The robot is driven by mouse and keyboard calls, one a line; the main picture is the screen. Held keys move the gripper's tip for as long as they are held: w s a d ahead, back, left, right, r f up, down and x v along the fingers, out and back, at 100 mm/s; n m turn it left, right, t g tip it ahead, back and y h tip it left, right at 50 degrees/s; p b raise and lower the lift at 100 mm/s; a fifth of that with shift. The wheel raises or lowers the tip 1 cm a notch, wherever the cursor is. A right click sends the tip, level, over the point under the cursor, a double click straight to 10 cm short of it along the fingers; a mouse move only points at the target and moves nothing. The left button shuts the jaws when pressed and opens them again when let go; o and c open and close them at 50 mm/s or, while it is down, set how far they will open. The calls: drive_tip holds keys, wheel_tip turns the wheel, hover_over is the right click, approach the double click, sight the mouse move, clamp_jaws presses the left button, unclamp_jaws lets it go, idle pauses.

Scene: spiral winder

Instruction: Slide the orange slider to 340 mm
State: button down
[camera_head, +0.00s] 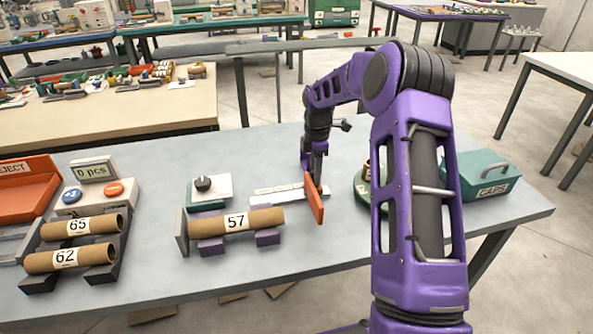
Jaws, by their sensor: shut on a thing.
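The orange slider (315,200) is a thin upright plate standing at the right end of a cardboard tube marked 57 (260,218). The tube lies on purple supports, with a grey end plate (181,231) at its left. A pale scale strip (275,190) lies behind the tube; its marks are too small to read. My gripper (314,174) points down at the upper back part of the slider and is shut on it. The fingertips are partly hidden by the slider. Whether the tube's right end touches the slider is hard to tell.
A box with a black knob (205,187) stands behind the tube. At left are tubes marked 65 (80,227) and 62 (68,258) on a rack, a counter reading 0 pcs (94,170) and an orange REJECT bin (28,187). A green CAPS box (482,174) stands right.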

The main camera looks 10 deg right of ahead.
drive_tip(key=shift+d, duration=0.55)
drive_tip(key=c, duration=0.6)
unclamp_jaws()
drive_tip(key=shift+d, duration=0.1)
drive_tip(key=shift+r, duration=0.2)
wheel_tip(320, 180, up, 17)
drive_tip(key=p, duration=0.1)
drive_tip(key=shift+p, duration=0.4)
